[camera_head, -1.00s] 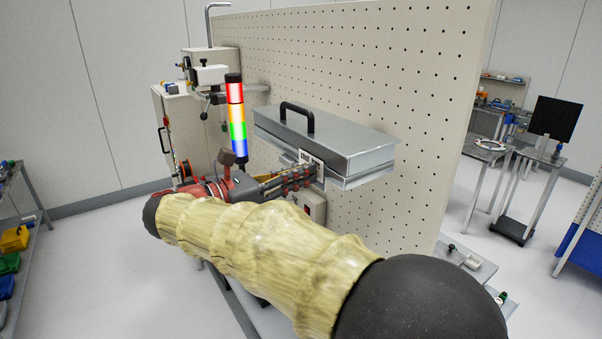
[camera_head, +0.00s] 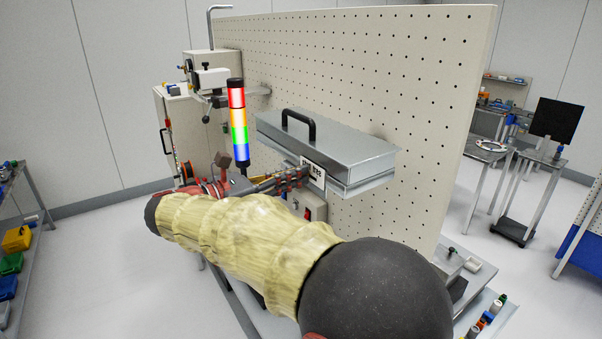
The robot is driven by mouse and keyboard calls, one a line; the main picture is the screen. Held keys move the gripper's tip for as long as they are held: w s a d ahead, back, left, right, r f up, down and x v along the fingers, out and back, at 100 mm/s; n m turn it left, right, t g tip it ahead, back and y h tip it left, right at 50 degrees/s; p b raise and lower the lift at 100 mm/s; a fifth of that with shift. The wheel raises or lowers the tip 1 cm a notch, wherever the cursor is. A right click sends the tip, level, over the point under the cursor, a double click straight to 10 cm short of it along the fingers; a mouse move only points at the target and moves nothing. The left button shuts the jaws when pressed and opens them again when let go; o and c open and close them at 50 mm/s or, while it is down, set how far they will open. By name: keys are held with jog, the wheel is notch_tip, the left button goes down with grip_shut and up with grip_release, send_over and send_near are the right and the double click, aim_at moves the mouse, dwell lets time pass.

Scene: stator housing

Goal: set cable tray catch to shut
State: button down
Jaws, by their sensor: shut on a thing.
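The cable tray (camera_head: 345,147) is a long grey metal box with a closed-looking lid and a black handle (camera_head: 300,124) on top. It is mounted on the pegboard wall. A white plate with dark markings (camera_head: 318,172) sits on its front face, where the catch appears to be. My gripper (camera_head: 303,173) reaches the front face beside this plate, its fingers closed on a small part there. The fingers hide most of that part, so the catch's exact position cannot be made out.
A lit signal tower (camera_head: 237,120) stands left of the tray, close to my arm. A grey box with a red button (camera_head: 308,205) is below the tray. The pegboard (camera_head: 400,80) rises behind. Small coloured items (camera_head: 487,320) lie on the bench at lower right.

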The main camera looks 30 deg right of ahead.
jog(key=shift+w+r, duration=0.15)
jog(key=shift+w, duration=0.25)
jog(key=c, duration=2.3)
grip_release()
jog(key=shift+o, duration=1.1)
jog(key=shift+w, duration=0.25)
jog(key=shift+o, duration=1)
jog(key=shift+s, duration=0.1)
jog(key=a, duration=1.2)
jog(key=shift+s, duration=0.2)
